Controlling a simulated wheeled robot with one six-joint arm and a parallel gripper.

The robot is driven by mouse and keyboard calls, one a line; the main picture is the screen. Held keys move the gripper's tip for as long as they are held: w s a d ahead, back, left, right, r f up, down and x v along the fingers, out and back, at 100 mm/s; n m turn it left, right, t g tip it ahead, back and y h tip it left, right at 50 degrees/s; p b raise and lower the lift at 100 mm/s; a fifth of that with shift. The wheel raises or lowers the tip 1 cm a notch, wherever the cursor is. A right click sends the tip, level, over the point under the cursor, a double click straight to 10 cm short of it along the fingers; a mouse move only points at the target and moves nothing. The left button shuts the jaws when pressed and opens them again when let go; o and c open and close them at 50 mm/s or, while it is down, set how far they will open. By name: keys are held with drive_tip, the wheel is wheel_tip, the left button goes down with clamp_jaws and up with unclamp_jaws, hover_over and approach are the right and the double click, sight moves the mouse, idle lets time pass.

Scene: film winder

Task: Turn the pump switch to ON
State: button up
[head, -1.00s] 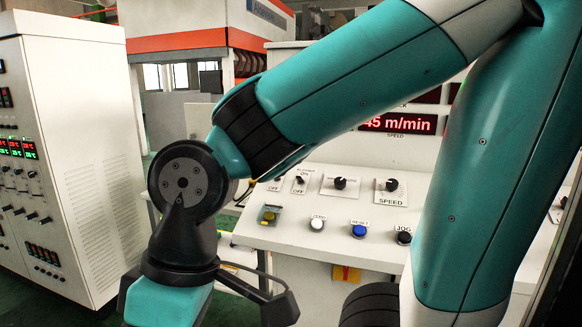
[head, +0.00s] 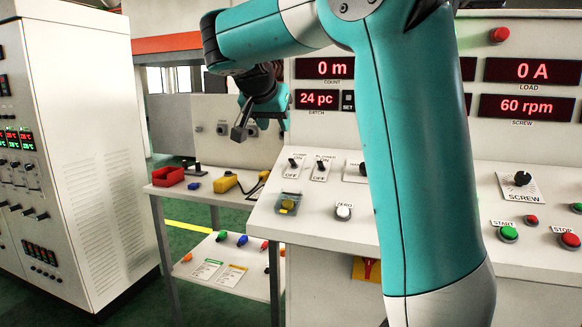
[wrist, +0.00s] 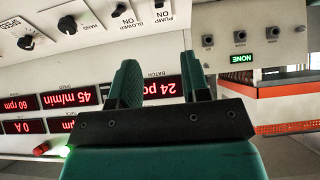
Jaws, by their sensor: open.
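The pump switch (head: 292,164) is a small black lever on a white plate at the left end of the sloped console, with OFF printed below it. The blower switch (head: 320,167) is just right of it. In the wrist view, which is upside down, the pump switch (wrist: 159,4) is cut by the top edge, beside its PUMP ON label. Which way its lever points is unclear. My gripper (head: 250,128) is open and empty, above and left of the switch, before the console's upright face. Its two fingers (wrist: 160,80) stand apart, touching no switch.
A yellow-lit button (head: 287,205) and a white ZERO button (head: 343,212) sit below the switches. My arm hides the console's middle. A side table (head: 170,192) with a red bin (head: 168,177) and yellow tool (head: 225,183) stands left. A tall cabinet (head: 75,150) is further left.

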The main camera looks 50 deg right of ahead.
sight(291, 159)
drive_tip(key=x, duration=1.7)
drive_tip(key=shift+s+d, duration=0.1)
drive_tip(key=shift+s, duration=0.05)
drive_tip(key=shift+r, duration=0.1)
clamp_jaws()
